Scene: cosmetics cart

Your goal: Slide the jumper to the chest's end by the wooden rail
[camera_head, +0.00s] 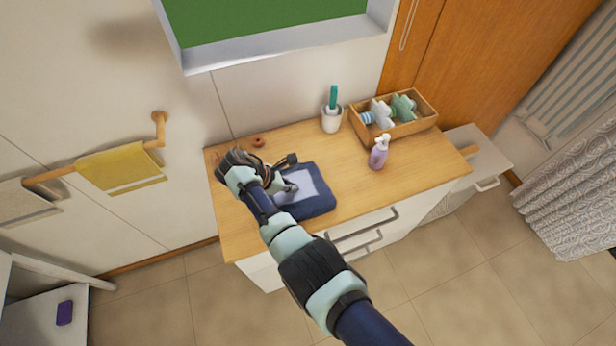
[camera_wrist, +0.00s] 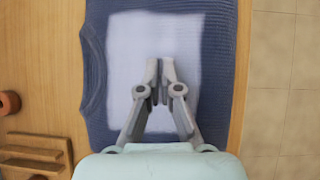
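The jumper (camera_head: 318,207) is a folded navy garment with a pale lavender panel. It lies flat on the wooden top of the chest (camera_head: 238,228), left of the middle and near the front edge. It also fills the middle of the wrist view (camera_wrist: 215,110). My gripper (camera_wrist: 161,80) is over the pale panel, its two grey fingers almost touching at the tips, with no cloth visibly pinched between them. I cannot tell whether the tips press on the cloth. In the head view my arm hides part of the jumper's left side. The wooden rail (camera_head: 45,176) is on the wall left of the chest.
A yellow towel (camera_head: 122,170) hangs on the rail. Small wooden pieces (camera_head: 258,142) lie at the chest's back left. A white cup (camera_head: 331,119), a purple spray bottle (camera_head: 378,153) and a wooden box (camera_head: 420,123) stand to the right. The chest top's front left looks clear.

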